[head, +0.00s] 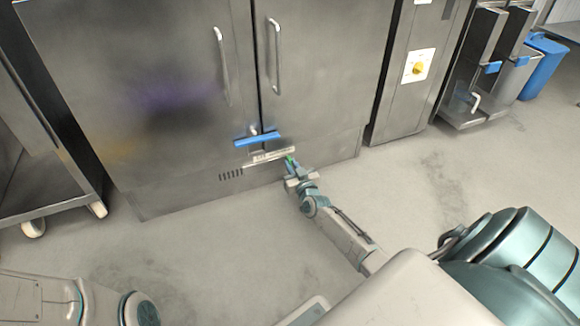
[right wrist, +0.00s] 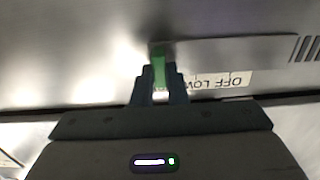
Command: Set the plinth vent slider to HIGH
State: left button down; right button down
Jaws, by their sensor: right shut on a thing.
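The plinth vent slider is a green knob on a pale strip along the low plinth of the steel cabinet. The green knob (head: 290,159) is at the right end of the strip in the head view, and it also shows in the right wrist view (right wrist: 159,66). My right gripper (head: 291,169) is shut on the knob, its fingers pointing at the plinth. The label strip (right wrist: 225,82) shows OFF and LOW upside down in the right wrist view. The part of the label behind the fingers is hidden. My left gripper is out of view.
Vent slots (head: 231,174) are beside the strip. A blue bar (head: 257,139) is on the cabinet doors just above. A wheeled steel rack (head: 45,190) stands at left. The floor in front is clear.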

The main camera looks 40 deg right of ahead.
jog(key=c, duration=1.4)
grip_release()
jog(key=shift+s+d, duration=0.15)
jog(key=shift+d, duration=0.2)
jog(key=shift+c, duration=0.2)
jog(key=p+v, duration=0.6)
jog(key=v, duration=0.4)
jog(key=shift+s+a, duration=0.25)
jog(key=shift+s, duration=0.1)
